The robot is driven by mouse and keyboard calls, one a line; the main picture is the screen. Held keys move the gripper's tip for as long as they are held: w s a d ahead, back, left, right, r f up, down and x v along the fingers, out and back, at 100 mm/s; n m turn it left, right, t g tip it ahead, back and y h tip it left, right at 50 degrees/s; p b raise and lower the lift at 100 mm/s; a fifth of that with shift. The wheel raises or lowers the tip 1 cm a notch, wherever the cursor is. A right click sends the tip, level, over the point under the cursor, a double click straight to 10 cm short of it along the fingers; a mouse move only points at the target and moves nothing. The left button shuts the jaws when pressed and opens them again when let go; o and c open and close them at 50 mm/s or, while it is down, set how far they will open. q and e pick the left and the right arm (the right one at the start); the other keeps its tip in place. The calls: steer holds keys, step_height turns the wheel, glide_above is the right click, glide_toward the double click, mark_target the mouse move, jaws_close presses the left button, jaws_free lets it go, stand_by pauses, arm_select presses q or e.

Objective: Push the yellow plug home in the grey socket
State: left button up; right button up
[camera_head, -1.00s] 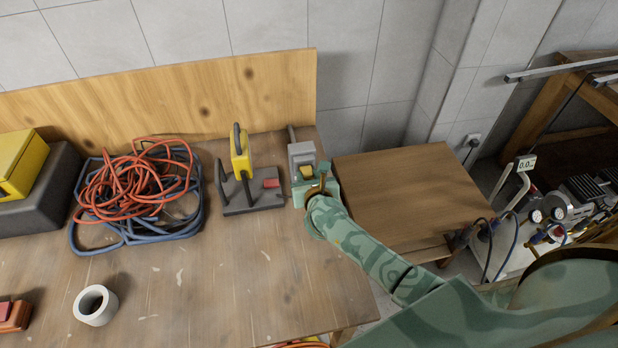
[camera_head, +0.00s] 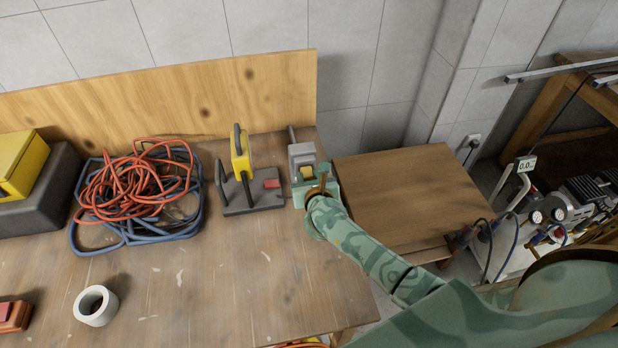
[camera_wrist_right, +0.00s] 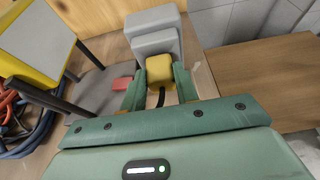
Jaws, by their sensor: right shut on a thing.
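The grey socket (camera_head: 301,152) stands near the right back of the workbench; in the right wrist view it is the stepped grey block (camera_wrist_right: 154,32). The yellow plug (camera_head: 306,173) is in front of the socket's near face, and it also shows in the right wrist view (camera_wrist_right: 160,69) with a dark cable below it. My right gripper (camera_head: 313,188) is shut on the plug, a green finger on either side. The plug's far end meets or lies very close to the socket; how deep it sits I cannot tell. My left gripper is not in view.
A grey-based device with a yellow upright (camera_head: 241,152) and red block stands just left of the socket. A coiled orange and blue hose (camera_head: 135,190) lies further left. A white cup (camera_head: 95,305) stands in front. The front middle of the bench is clear.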

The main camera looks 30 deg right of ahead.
steer(key=shift+w+r, duration=0.1)
steer(key=shift+r, duration=0.05)
steer(key=o, duration=1.1)
steer(key=shift+c, duration=0.2)
steer(key=p+v, duration=0.3)
steer(key=v, duration=1.3)
